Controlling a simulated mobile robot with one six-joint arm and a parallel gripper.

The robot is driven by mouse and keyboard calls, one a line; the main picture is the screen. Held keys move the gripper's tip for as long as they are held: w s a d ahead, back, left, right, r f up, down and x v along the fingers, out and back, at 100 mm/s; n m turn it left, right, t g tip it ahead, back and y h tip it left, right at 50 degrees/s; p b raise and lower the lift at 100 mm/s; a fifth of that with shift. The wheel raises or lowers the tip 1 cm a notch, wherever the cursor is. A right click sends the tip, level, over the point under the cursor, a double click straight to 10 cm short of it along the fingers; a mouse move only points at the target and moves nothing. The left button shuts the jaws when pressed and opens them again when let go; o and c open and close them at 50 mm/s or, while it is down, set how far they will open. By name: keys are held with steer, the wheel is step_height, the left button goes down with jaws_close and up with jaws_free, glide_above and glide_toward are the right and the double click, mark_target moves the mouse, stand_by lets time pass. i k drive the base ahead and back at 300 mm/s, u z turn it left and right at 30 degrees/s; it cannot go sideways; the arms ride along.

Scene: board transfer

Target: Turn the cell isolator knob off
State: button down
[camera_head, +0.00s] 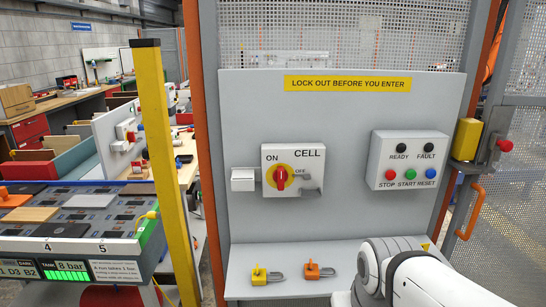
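The cell isolator is a pale box marked CELL (312,153) on the grey panel. Its red knob (280,178) sits on a round yellow plate, with ON marked above it to the left and OFF to its right. The knob's handle looks about upright. A small grey metal tab (310,184) is at the box's right side, below OFF. My white arm shows at the lower right, below and right of the knob and apart from it. My gripper is out of view.
A yellow padlock (260,276) and an orange padlock (313,271) lie on the ledge below. Right of the isolator is a box with READY, FAULT, STOP, START and RESET (408,160). A yellow post (160,150) stands left. The panel before the knob is clear.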

mark_target(281, 176)
steer(key=z, duration=1.7)
steer(key=k, duration=1.1)
steer(key=u, duration=0.65)
steer(key=i, duration=1)
steer(key=u, duration=0.05)
